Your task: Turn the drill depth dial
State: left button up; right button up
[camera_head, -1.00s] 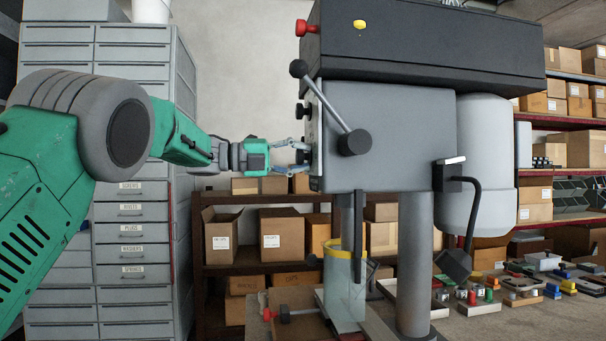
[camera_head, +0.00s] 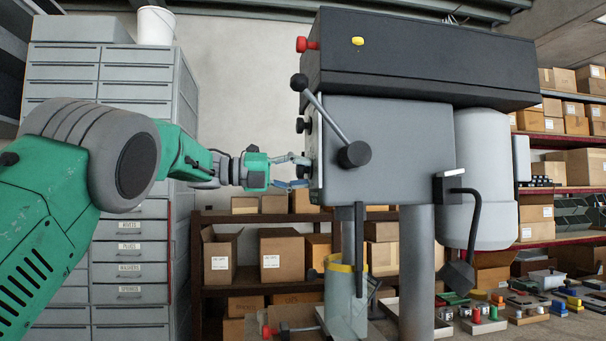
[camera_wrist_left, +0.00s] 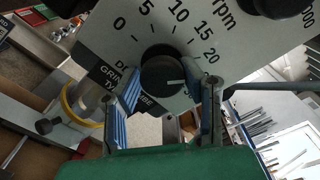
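The drill depth dial (camera_wrist_left: 163,76) is a round black knob with a short white pointer line, set in a light panel marked 0 to 20; the line points to the right in the left wrist view. My left gripper (camera_head: 306,171) reaches the panel on the left side of the drill press (camera_head: 385,150). In the left wrist view its blue-padded fingers (camera_wrist_left: 162,80) lie on both sides of the dial, seemingly touching its edges. My right gripper is not in view.
A lever with a black ball (camera_head: 299,81) sticks out above my left gripper. Another black knob (camera_head: 303,125) sits just above it on the panel. A grey drawer cabinet (camera_head: 128,245) stands at the left. Shelves of boxes (camera_head: 281,254) are behind; small parts lie at lower right.

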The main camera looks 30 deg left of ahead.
pick_arm(q)
jog(key=shift+o, duration=0.8)
jog(key=shift+a+f, duration=0.1)
jog(key=shift+a, duration=0.2)
jog(key=shift+s+a, duration=0.1)
jog(key=shift+a, duration=0.05)
jog(key=v, duration=1.1)
jog(key=shift+a, duration=0.35)
